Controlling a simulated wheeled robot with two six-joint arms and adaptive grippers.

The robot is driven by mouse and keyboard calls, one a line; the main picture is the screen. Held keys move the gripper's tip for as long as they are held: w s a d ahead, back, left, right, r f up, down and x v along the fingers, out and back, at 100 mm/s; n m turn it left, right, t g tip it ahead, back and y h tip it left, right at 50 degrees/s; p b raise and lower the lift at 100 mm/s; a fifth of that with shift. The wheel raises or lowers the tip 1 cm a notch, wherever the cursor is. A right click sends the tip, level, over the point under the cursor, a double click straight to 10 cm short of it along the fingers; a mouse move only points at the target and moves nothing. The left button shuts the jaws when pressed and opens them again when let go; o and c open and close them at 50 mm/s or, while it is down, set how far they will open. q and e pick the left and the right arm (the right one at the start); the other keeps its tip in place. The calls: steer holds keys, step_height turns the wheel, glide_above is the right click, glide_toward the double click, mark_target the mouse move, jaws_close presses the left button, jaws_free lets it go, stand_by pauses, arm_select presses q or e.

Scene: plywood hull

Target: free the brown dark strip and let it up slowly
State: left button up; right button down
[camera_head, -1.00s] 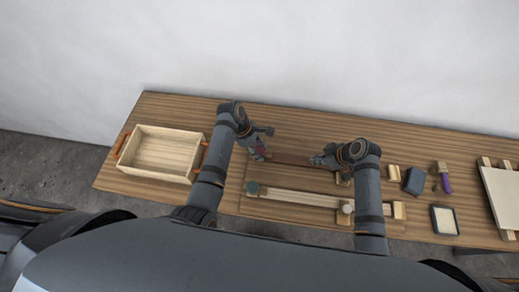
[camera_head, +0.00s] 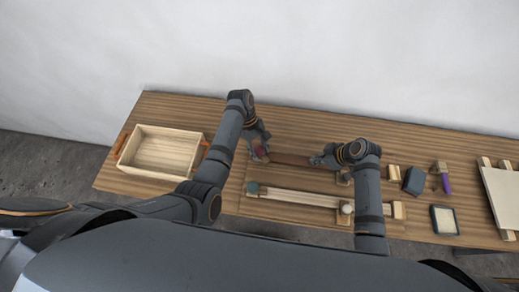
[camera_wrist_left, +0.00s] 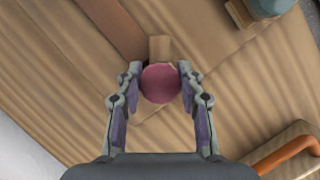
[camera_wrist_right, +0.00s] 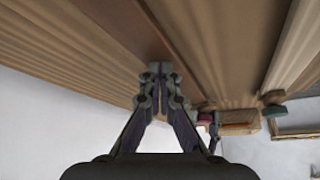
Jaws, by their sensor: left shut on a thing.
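The brown dark strip (camera_head: 290,159) lies on the bench between my two grippers. It also shows in the left wrist view (camera_wrist_left: 116,28) and the right wrist view (camera_wrist_right: 185,48). A red round knob (camera_wrist_left: 161,83) sits by the strip's left end, over a small wooden block (camera_wrist_left: 160,48). My left gripper (camera_head: 261,153) is shut on this knob, with a finger on each side. My right gripper (camera_head: 316,161) is at the strip's right part, its fingertips (camera_wrist_right: 158,70) together and close over the strip. Whether they touch it I cannot tell.
A light strip (camera_head: 295,197) lies in front, with a teal knob (camera_head: 253,188) at its left end and a pale knob (camera_head: 347,207) at its right. A wooden box (camera_head: 160,152) stands left. A dark block (camera_head: 414,180), purple-handled tool (camera_head: 446,182) and framed pad (camera_head: 444,220) lie right.

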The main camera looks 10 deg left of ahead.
arm_select(q)
steer(key=shift+m, duration=0.5)
arm_select(e)
steer(key=shift+f, duration=0.1)
arm_select(q)
steer(key=m+y, duration=0.1)
steer(key=m, duration=0.1)
steer(key=shift+m+g, duration=0.4)
arm_select(e)
steer(key=shift+s, duration=0.1)
arm_select(q)
steer(key=shift+m+g+y, duration=0.3)
steer(key=shift+m+y, duration=0.3)
steer(key=shift+m, duration=0.8)
steer(key=shift+m+y, duration=0.4)
steer(key=shift+m, duration=0.7)
steer(key=shift+d+m, duration=0.1)
steer(key=shift+m, duration=0.2)
arm_select(e)
steer(key=shift+d, duration=0.15)
arm_select(q)
steer(key=o, duration=1.2)
